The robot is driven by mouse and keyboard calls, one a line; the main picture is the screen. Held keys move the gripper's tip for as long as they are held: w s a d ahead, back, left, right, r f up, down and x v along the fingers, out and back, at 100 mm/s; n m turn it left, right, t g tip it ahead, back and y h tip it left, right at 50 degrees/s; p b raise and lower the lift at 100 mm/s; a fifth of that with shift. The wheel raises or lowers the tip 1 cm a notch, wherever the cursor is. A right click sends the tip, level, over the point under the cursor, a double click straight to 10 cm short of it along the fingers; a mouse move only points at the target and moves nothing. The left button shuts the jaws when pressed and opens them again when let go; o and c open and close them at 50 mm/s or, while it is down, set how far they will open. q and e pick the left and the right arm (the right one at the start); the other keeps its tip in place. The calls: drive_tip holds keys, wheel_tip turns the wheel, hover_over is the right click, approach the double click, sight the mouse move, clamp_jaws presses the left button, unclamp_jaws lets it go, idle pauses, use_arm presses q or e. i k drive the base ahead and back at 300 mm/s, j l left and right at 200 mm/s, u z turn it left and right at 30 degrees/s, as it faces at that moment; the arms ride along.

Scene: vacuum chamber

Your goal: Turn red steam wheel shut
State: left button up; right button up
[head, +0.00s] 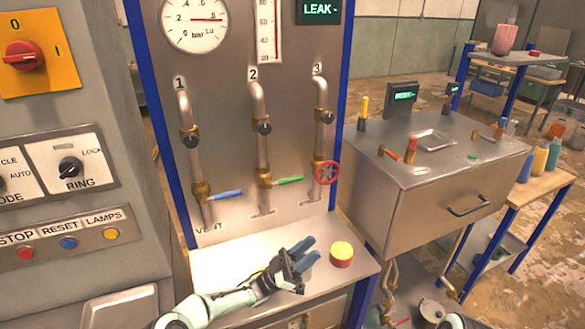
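The red steam wheel (327,173) is a small spoked handwheel on pipe 3 at the right side of the upright metal panel. My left gripper (308,252) is below and slightly left of the wheel, over the light shelf in front of the panel. Its two blue-grey fingers point right and stand apart, with nothing between them. It is clear of the wheel. My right gripper is not visible; only what looks like part of my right arm shows at the bottom edge.
Pipes 1 and 2 carry a blue lever (226,194) and a green lever (289,180). A yellow-topped red button (342,254) sits on the shelf beside my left gripper. A metal cabinet (440,200) stands right of the panel. A display (318,9) reads LEAK.

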sight(327, 171)
drive_tip(key=i+l+u, duration=0.4)
drive_tip(key=i+l, duration=0.3)
drive_tip(key=i, duration=0.05)
